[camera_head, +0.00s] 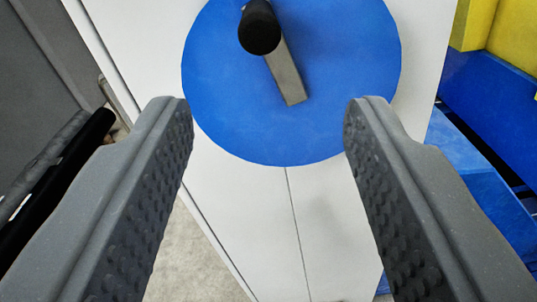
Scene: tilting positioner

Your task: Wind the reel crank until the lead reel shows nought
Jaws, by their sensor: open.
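The reel crank shows at the top middle, in front of a blue disc (350,90) on a white panel. It has a grey metal arm (285,78) and a black knob (259,28) at the arm's upper left end. My gripper (268,108) is open and empty. Its two grey fingers, with bumpy inner pads, stand to the left and right of the disc's lower part. The knob lies above the fingertips in the picture, between their lines and apart from both. I see no number readout of the lead reel.
Blue and yellow blocky parts (495,80) stand at the right beyond the white panel's edge (330,230). A black bar (60,170) and grey surfaces are at the left. Pale floor shows at the lower left.

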